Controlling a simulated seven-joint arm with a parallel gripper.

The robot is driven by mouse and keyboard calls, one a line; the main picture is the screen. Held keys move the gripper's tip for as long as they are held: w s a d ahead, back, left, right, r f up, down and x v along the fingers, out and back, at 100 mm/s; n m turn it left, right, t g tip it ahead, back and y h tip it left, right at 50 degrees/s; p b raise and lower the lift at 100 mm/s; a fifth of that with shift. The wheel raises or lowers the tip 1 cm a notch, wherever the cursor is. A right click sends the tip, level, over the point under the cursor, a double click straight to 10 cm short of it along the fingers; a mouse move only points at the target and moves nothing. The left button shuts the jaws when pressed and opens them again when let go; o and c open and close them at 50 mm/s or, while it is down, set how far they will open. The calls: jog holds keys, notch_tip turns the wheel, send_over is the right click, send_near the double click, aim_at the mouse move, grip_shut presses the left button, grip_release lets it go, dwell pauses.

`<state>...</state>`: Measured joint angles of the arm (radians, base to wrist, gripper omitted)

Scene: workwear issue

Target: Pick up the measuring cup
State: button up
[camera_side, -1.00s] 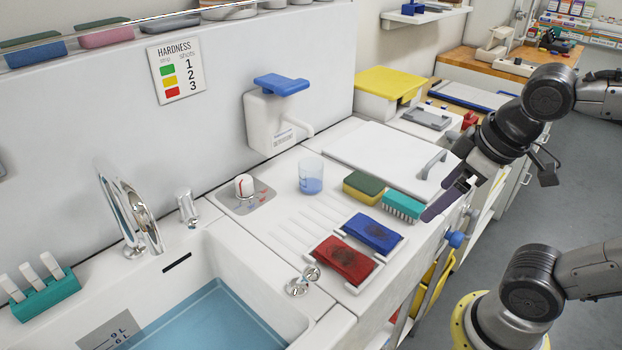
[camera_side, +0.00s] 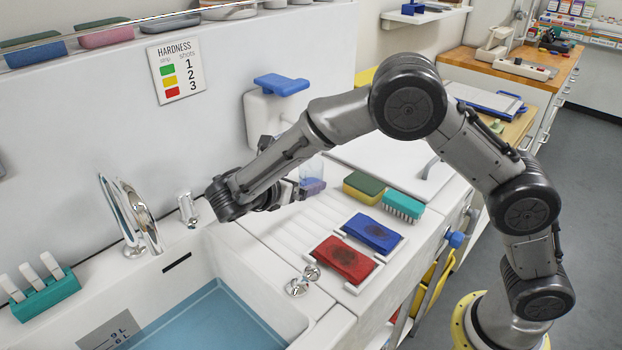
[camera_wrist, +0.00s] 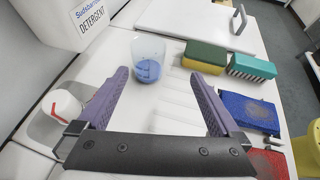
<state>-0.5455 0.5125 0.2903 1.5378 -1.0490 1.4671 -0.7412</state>
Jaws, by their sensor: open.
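The measuring cup (camera_wrist: 148,58) is a clear cup with a blue lower part, upright on the white ribbed drainboard. It also shows in the side view (camera_side: 311,168), partly hidden behind a purple finger. My gripper (camera_wrist: 158,76) is open with nothing held. In the wrist view the cup shows in the gap between its purple fingertips, just ahead of them and nearer the left finger. In the side view my gripper (camera_side: 306,187) is low, close beside the cup; touching or apart cannot be told there.
A green-and-yellow sponge (camera_side: 364,186) and a teal brush (camera_side: 403,207) lie to the cup's right. Blue (camera_side: 374,231) and red (camera_side: 344,259) pads lie nearer the front. The detergent dispenser (camera_wrist: 92,18) stands behind left.

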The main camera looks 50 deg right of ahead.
aim_at(307, 177)
jog(key=shift+w+a+f+n, duration=0.3)
jog(key=shift+w+a+f, duration=0.1)
jog(key=shift+w+f+h, duration=0.15)
jog(key=shift+h, duration=0.15)
jog(key=x, duration=0.7)
jog(key=shift+w+d+f, duration=0.15)
jog(key=shift+w+d, duration=0.05)
jog(key=shift+d, duration=0.15)
jog(key=shift+w+x, duration=0.2)
jog(key=shift+x, duration=1.2)
jog(key=shift+w+x, duration=0.15)
jog(key=shift+x, duration=1.3)
jog(key=shift+c, duration=0.3)
jog(key=c, duration=1.4)
jog(key=shift+r, duration=0.25)
